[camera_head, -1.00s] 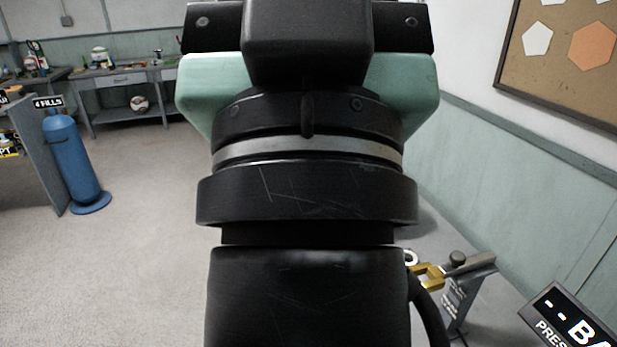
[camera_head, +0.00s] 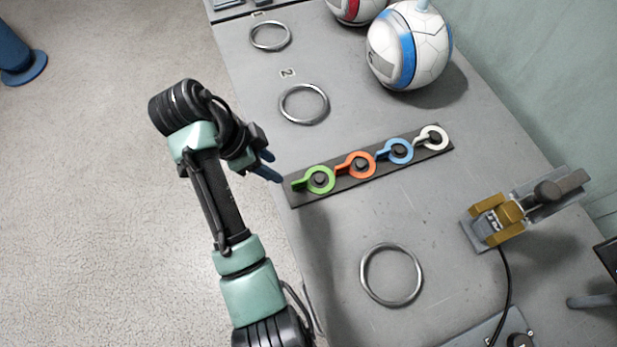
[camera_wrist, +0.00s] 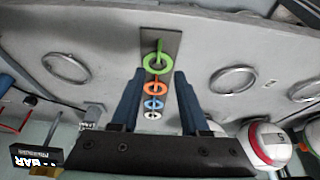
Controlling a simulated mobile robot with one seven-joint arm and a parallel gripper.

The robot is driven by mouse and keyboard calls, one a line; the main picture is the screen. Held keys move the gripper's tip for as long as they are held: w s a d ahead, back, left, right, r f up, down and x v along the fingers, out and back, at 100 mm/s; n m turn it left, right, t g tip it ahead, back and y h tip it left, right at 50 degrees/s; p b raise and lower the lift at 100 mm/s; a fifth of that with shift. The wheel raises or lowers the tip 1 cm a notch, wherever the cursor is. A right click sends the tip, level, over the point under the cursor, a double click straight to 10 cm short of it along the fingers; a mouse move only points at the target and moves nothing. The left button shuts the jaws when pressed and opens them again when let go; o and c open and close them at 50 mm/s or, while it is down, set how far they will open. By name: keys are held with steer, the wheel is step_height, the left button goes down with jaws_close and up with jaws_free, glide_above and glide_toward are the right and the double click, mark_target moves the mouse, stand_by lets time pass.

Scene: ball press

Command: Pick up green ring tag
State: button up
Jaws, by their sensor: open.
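The green ring tag (camera_head: 320,180) sits over a black peg at the left end of a dark strip (camera_head: 410,167) on the grey bench, its tab pointing left. It also shows in the wrist view (camera_wrist: 158,64), beyond the fingertips and roughly centred between them. My gripper (camera_head: 268,168) is open and empty, just left of the strip and close to the tag's tab, apart from it. In the wrist view my two blue fingers (camera_wrist: 157,74) are spread wide. Orange (camera_head: 356,165), blue (camera_head: 395,151) and white (camera_head: 432,137) ring tags sit on the same strip.
Metal rings (camera_head: 391,274) lie on the bench (camera_head: 340,230) on both sides of the strip. White balls (camera_head: 409,46) stand at the back. A yellow-jawed device (camera_head: 497,218) stands at the right.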

glide_above(296, 183)
steer(key=s+a, duration=0.1)
steer(key=a, duration=0.1)
step_height(296, 183, down, 6)
steer(key=shift+a+r, duration=0.1)
steer(key=shift+r, duration=0.1)
steer(key=shift+b+x, duration=0.35)
steer(key=shift+x, duration=2.75)
steer(key=shift+w, duration=0.2)
steer(key=shift+c, duration=0.2)
jaws_close()
